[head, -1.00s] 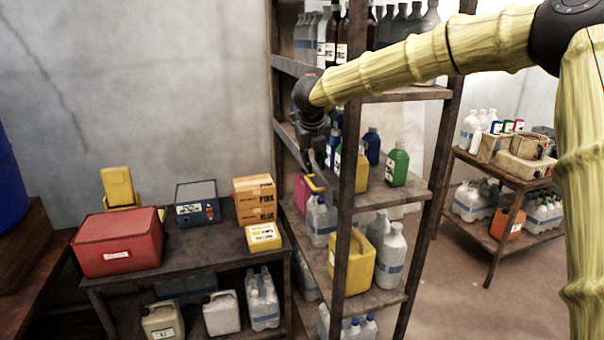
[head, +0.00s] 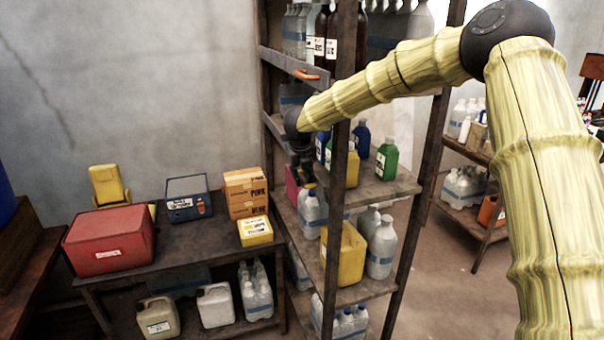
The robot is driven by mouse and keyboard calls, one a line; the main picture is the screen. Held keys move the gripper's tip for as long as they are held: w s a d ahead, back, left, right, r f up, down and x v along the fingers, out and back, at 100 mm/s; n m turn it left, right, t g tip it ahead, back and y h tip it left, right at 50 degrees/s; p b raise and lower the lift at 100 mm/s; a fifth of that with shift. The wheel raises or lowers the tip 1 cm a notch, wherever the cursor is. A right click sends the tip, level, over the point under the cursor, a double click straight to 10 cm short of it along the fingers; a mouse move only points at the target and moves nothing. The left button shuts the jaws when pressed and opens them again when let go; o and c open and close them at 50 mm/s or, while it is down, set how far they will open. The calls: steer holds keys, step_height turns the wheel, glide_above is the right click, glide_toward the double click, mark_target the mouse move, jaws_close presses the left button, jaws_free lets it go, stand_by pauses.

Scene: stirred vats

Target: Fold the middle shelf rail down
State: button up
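The wooden shelf rack (head: 340,230) stands in the middle of the head view. A grey rail (head: 273,130) shows along the left side of its middle shelf, partly hidden by my arm. My dark gripper (head: 305,182) points down at that side of the rack, above the lower bottles. A small orange-yellow piece shows at its fingertips; I cannot tell whether the gripper holds it or only touches it. The fingers are too small and dark to read. A higher grey rail (head: 290,63) with an orange handle (head: 307,74) runs along the upper shelf.
A green bottle (head: 387,160) and other bottles stand on the middle shelf. A yellow jug (head: 344,255) is lower down. The low table at left bears a red box (head: 110,240) and several smaller boxes. Another stocked rack (head: 470,220) is at right, with floor between.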

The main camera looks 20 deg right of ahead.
steer(key=shift+w+f, duration=0.1)
steer(key=shift+f, duration=0.2)
steer(key=shift+d, duration=0.1)
jaws_close()
steer(key=shift+a+f+h+b, duration=0.15)
steer(key=shift+a+h+b, duration=0.15)
steer(key=shift+b, duration=0.1)
